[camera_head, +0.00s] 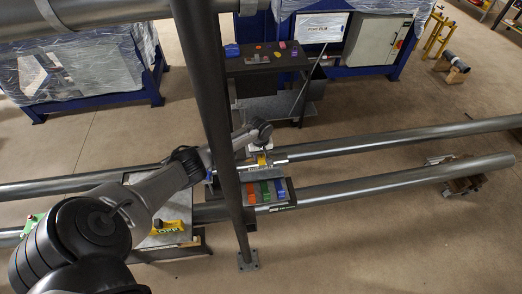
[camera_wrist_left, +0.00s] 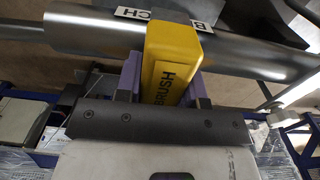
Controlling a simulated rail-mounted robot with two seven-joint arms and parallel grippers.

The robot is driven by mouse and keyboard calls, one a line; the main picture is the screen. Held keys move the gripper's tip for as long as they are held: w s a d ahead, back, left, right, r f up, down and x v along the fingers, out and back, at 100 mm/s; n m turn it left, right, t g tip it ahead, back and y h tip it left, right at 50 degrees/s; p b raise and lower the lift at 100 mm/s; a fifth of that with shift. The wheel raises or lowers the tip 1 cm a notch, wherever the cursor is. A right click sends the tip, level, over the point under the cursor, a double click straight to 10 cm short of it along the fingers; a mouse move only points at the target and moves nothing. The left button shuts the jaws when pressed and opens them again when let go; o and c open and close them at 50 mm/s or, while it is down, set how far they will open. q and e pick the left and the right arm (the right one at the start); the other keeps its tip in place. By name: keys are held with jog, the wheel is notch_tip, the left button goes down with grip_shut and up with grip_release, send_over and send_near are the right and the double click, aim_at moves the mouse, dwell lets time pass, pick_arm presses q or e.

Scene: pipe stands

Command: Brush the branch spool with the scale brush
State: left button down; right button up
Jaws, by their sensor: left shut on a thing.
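The scale brush (camera_wrist_left: 172,50) is a yellow block lettered BRUSH, held between the purple fingers of my left gripper (camera_wrist_left: 165,85) in the left wrist view. The branch spool (camera_wrist_left: 85,35) is a smooth grey metal pipe lying across the top of that view. The brush covers the middle of its white label, leaving letters showing on both sides. The brush's far end overlaps the spool; I cannot tell whether they touch. In the head view the yellow brush (camera_head: 262,160) shows small under the end of my left arm, beside the pipe line. My right gripper is not in view.
A dark post (camera_head: 215,110) stands upright in front of my left arm's reach. A tray with red, green and blue pieces (camera_head: 268,191) lies nearer than the brush. A long pipe (camera_head: 400,180) runs right. A dark bench (camera_head: 255,65) with small coloured items stands behind.

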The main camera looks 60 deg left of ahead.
aim_at(253, 162)
pick_arm(q)
jog(key=shift+s+d+f, duration=0.1)
jog(key=shift+s+f, duration=0.15)
jog(key=shift+s, duration=0.2)
jog(key=shift+s+d+f, duration=0.1)
jog(key=shift+s+f, duration=0.1)
jog(key=shift+s, duration=0.25)
jog(key=shift+s+a, duration=0.45)
jog(key=shift+s, duration=0.2)
jog(key=shift+s+a, duration=0.4)
jog(key=shift+s, duration=0.2)
jog(key=shift+w+d+f+b, duration=0.15)
jog(key=shift+w+b, duration=0.25)
jog(key=shift+w, duration=0.25)
jog(key=shift+w+d+b, duration=0.25)
jog(key=shift+w+b, duration=0.05)
jog(key=shift+w, duration=0.4)
jog(key=shift+w+d+b, duration=0.25)
jog(key=shift+w+b, duration=0.05)
jog(key=shift+w, duration=0.4)
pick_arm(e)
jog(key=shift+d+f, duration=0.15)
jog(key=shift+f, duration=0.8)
